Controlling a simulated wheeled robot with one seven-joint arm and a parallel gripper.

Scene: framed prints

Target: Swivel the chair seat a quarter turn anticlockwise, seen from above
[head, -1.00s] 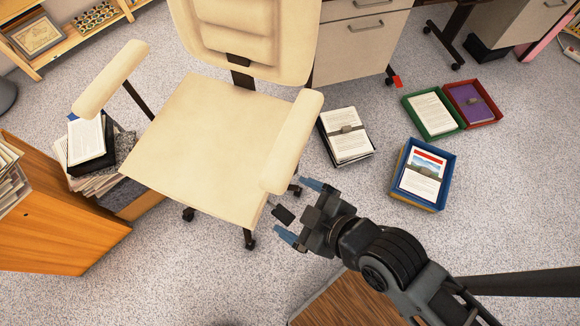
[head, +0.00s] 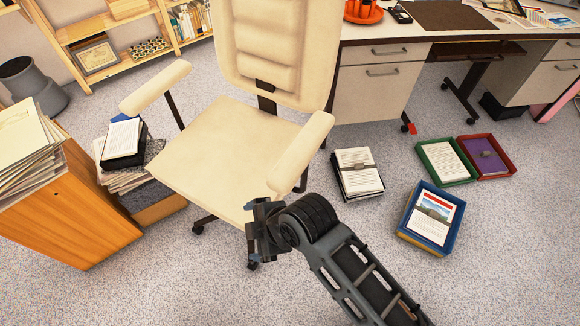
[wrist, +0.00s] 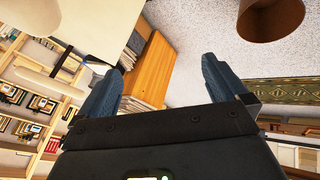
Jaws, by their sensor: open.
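The cream swivel chair has a padded backrest (head: 275,45), a flat seat (head: 215,155) and two armrests. The right armrest (head: 300,153) and the left armrest (head: 155,87) both stick out toward me. The backrest is at the far side. My gripper (head: 258,228) is at the seat's front right corner, below the right armrest; whether it touches the chair I cannot tell. In the wrist view my gripper's blue-grey fingers (wrist: 158,75) are spread with nothing between them. Part of the cream chair (wrist: 60,20) shows there at the upper left.
A wooden cabinet (head: 75,215) with paper stacks stands at the left. A black tray of papers (head: 357,172), a blue tray (head: 432,248) and a green tray (head: 445,163) lie on the floor at the right. A desk (head: 375,90) stands behind. Front floor is open.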

